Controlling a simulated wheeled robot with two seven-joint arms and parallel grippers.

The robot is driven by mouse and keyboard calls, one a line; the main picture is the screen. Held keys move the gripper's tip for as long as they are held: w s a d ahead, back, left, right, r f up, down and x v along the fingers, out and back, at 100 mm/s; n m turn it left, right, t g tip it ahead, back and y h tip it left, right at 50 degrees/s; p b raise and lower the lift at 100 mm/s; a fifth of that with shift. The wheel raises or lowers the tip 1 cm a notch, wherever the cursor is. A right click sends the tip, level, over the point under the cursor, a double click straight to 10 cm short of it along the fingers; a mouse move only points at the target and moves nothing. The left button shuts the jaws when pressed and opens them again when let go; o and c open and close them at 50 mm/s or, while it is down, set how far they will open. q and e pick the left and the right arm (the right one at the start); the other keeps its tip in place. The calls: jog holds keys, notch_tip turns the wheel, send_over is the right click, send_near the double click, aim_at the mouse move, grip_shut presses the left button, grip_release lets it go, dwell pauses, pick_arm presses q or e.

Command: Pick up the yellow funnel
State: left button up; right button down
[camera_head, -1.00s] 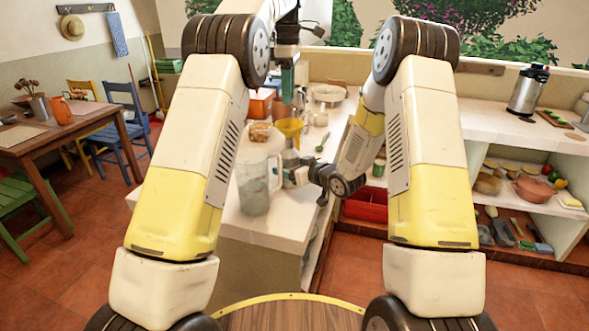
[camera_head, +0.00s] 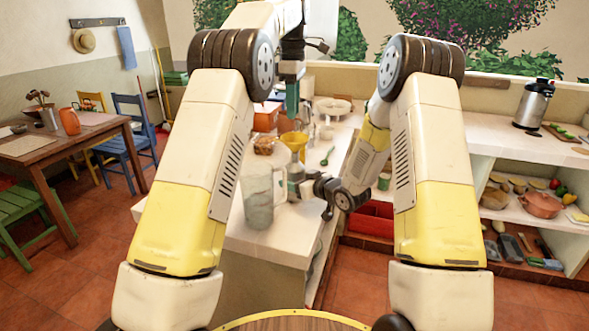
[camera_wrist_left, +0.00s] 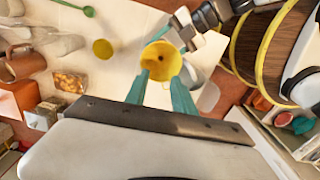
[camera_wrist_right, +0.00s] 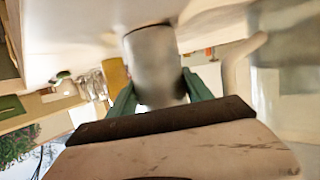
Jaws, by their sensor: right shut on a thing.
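The yellow funnel (camera_head: 294,139) is on the counter side, mouth up, behind the glass jug. It appears to sit in the top of a grey cylinder (camera_head: 296,181); the contact is hard to see. My left gripper (camera_head: 292,112) points down above the funnel. In the left wrist view its fingers are apart and empty, with the funnel's round mouth and dark hole (camera_wrist_left: 160,62) between and beyond the tips. My right gripper (camera_head: 312,189) is shut on the grey cylinder, which shows between its fingers in the right wrist view (camera_wrist_right: 155,65). The funnel is hidden there.
A glass jug (camera_head: 259,200) stands just left of the grey cylinder. A container of orange snacks (camera_wrist_left: 68,82), a yellow cup (camera_wrist_left: 103,49) and a green spoon (camera_head: 327,156) are close by. An orange box (camera_head: 266,116) and plates (camera_head: 332,106) are farther back.

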pick_arm(q)
jog(key=a+m, duration=0.1)
jog(key=m, duration=0.2)
jog(key=a+m+t, duration=0.1)
jog(key=m, duration=0.2)
jog(key=a+m, duration=0.1)
jog(key=m, duration=0.2)
jog(key=shift+s+m+h, duration=0.2)
jog(key=shift+m+h, duration=0.1)
jog(key=m+t, duration=0.1)
jog(key=m, duration=0.4)
jog(key=m+t+h, duration=0.1)
jog(key=m+t, duration=0.3)
jog(key=m, duration=1.8)
send_near(294, 150)
jog(key=x, duration=0.7)
jog(key=shift+w, duration=0.2)
grip_shut()
